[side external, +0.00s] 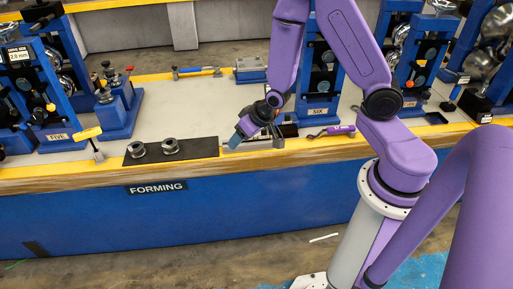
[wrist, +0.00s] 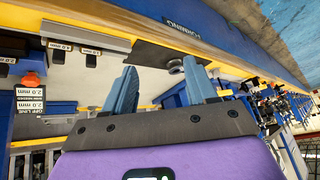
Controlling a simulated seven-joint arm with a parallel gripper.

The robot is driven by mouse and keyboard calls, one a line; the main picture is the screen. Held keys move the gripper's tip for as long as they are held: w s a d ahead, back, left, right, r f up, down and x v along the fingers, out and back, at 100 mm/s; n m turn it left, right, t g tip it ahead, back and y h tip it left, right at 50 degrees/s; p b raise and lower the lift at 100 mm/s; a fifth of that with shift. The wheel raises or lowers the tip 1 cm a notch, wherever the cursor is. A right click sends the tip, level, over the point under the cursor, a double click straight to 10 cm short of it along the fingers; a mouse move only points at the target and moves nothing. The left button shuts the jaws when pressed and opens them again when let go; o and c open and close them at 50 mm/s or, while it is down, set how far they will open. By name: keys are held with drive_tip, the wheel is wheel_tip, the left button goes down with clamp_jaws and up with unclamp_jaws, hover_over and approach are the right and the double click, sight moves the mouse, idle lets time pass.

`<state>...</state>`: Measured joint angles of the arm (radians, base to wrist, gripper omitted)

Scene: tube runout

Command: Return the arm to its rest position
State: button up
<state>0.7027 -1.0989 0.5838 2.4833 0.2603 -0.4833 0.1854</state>
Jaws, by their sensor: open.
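My purple arm reaches over the workbench (side external: 228,98). My gripper (side external: 238,137) is near the bench's front edge, just right of the black mat (side external: 190,150). In the wrist view my gripper (wrist: 160,72) shows two blue fingers spread apart with nothing between them. One ring (wrist: 175,66) also shows in the wrist view, beyond the gap between the fingers. How high my gripper is above the bench is hard to tell.
Blue forming machines stand at the left (side external: 62,80) and behind my arm (side external: 322,75). The bench's middle left is fairly clear.

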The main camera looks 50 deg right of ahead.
drive_tip(key=s+a+r+n+g, duration=0.35)
drive_tip(key=s+r+n, duration=0.2)
drive_tip(key=s, duration=0.35)
drive_tip(key=s+a+r+n+g, duration=0.2)
drive_tip(key=s+a+r+n, duration=0.3)
drive_tip(key=s, duration=0.4)
drive_tip(key=s+d+r+n, duration=0.2)
drive_tip(key=s+d+r, duration=0.3)
drive_tip(key=s, duration=0.2)
drive_tip(key=shift+s+r+n+g+h, duration=0.15)
drive_tip(key=shift+n+g+h, duration=0.2)
drive_tip(key=shift+h, duration=0.05)
